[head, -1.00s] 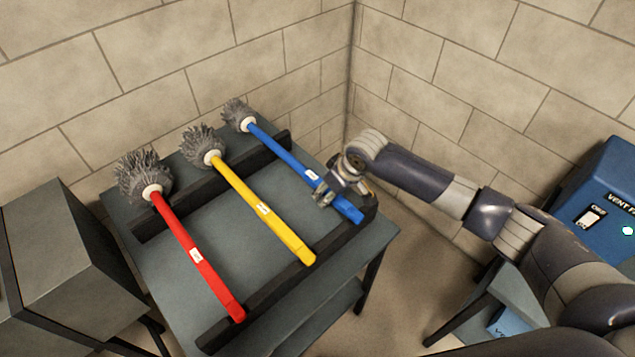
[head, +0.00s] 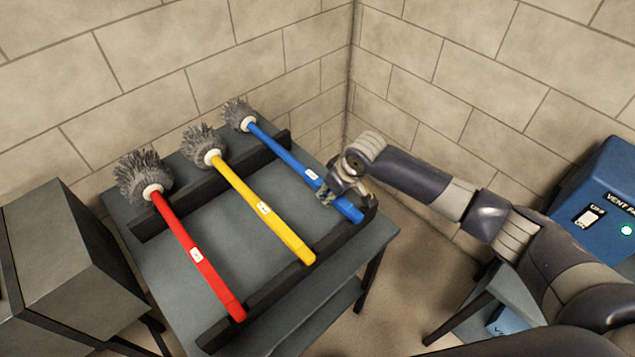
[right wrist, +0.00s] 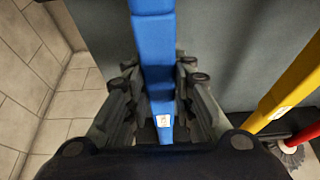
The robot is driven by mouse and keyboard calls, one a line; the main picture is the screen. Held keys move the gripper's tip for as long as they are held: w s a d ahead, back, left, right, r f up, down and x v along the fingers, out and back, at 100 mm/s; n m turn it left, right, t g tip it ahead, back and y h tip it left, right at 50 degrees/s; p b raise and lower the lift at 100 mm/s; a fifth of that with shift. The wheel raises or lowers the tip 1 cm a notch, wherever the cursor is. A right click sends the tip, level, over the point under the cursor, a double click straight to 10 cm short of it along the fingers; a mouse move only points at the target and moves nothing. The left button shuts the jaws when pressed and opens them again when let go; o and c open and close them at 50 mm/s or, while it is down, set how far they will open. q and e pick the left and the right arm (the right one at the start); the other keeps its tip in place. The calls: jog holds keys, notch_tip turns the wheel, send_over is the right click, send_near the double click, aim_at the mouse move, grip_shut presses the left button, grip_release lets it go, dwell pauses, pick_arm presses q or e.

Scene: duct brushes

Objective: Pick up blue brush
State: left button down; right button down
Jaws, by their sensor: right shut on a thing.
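The blue brush (head: 285,155) has a long blue handle, a white collar and a grey bristle head at the upper left. It lies across two dark rails on the table. My right gripper (head: 326,196) is at the handle's lower part, just above the front rail. In the right wrist view the blue handle (right wrist: 154,60) runs between the two fingers of my right gripper (right wrist: 160,105), which is shut on it. The bristle head is hidden in that view. My left gripper is not in view.
A yellow brush (head: 255,205) and a red brush (head: 190,248) lie parallel to the left on the same rails. The grey table (head: 345,265) stands near the block walls. A grey box (head: 60,265) is at the left, and a blue vent unit (head: 605,190) is at the right.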

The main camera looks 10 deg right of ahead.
jog(key=shift+r, duration=0.1)
jog(key=shift+r, duration=0.1)
jog(key=shift+w+r+b, duration=0.1)
jog(key=shift+r+b, duration=0.3)
notch_tip(320, 180, up, 3)
jog(key=shift+b, duration=0.6)
jog(key=s+d+r+b, duration=0.1)
jog(key=s+d+b, duration=0.1)
jog(key=s, duration=1.4)
jog(key=r+p, duration=0.5)
jog(key=p, duration=0.1)
jog(key=shift+d+r, duration=0.2)
